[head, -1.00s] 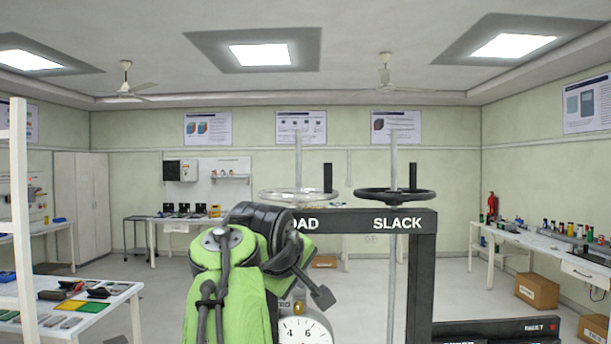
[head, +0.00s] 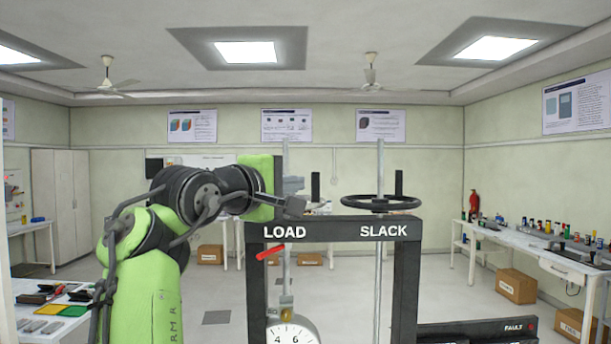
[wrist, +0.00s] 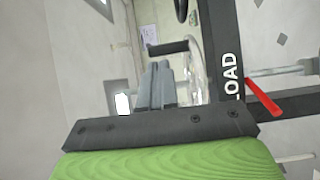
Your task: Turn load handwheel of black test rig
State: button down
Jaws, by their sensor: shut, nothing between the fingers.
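The black test rig (head: 335,228) stands ahead with LOAD and SLACK labels on its top beam. The load handwheel (wrist: 196,66) is a pale, see-through ring in the wrist view. In the head view my arm hides most of it, and its upright black handle (head: 315,186) shows. My gripper (head: 293,186) is at the load side above the beam, shut and empty. In the wrist view its grey fingers (wrist: 162,75) point towards the wheel's handle (wrist: 168,47), beside the rim. Whether they touch it I cannot tell.
The black slack handwheel (head: 381,203) with its upright handle stands on the right. A red pointer (head: 270,252) sticks out below the LOAD label. A dial gauge (head: 292,334) hangs lower. A workbench (head: 545,248) is at the right, with floor between.

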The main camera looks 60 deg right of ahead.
aim_at(314, 180)
jog(key=d, duration=0.3)
jog(key=d+p, duration=0.1)
jog(key=shift+s+d+r, duration=0.1)
jog(key=shift+s+d, duration=0.15)
jog(key=shift+d, duration=0.1)
jog(key=shift+a, duration=0.1)
